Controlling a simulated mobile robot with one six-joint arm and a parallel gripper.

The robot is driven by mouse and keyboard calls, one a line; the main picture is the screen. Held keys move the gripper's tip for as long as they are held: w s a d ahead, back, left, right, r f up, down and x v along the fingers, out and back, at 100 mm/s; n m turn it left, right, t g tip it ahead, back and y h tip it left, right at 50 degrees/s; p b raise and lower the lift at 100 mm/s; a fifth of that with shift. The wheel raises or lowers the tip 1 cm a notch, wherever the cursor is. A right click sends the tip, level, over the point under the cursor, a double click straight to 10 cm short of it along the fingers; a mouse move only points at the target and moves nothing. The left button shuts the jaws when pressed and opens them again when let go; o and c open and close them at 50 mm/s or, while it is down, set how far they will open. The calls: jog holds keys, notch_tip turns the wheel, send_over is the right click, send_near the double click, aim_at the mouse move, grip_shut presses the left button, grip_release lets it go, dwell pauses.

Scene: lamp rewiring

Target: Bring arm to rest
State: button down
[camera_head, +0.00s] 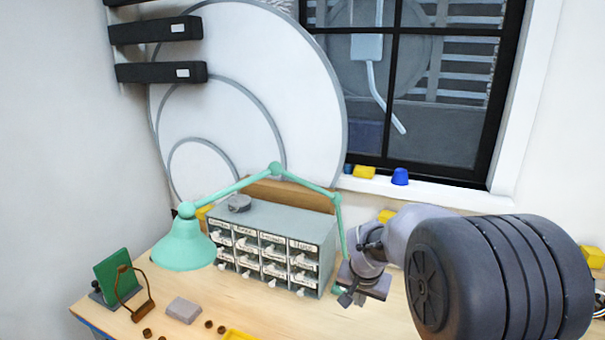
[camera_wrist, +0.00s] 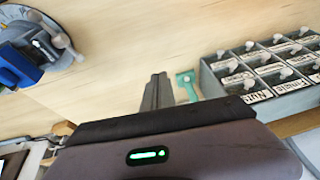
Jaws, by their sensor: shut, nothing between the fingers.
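My gripper (camera_head: 350,296) is at the right end of the drawer cabinet in the head view, low over the workbench and by the foot of the lamp. In the wrist view my gripper (camera_wrist: 158,82) has its dark fingers together with nothing between them. My arm reaches in from the right of the head view. The teal desk lamp (camera_head: 185,246) arches over the cabinet, its shade hanging at the left. A teal piece, probably the lamp's foot, shows just right of the fingers in the wrist view (camera_wrist: 187,82). I cannot tell whether the gripper touches it.
The grey drawer cabinet (camera_head: 327,258) has several labelled drawers. A blue device (camera_wrist: 20,65) is at the wrist view's left. Bare wood lies ahead of the fingers.

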jog(key=s+a+f+y+b, duration=0.1)
jog(key=s+b, duration=0.7)
jog(key=s, duration=0.8)
jog(key=s+a+f+t+y+b, duration=0.1)
jog(key=s+b, duration=0.7)
jog(key=s, duration=0.8)
jog(key=shift+s+a+f+t+y, duration=0.35)
jog(key=shift+a+f, duration=0.3)
jog(key=shift+a, duration=0.35)
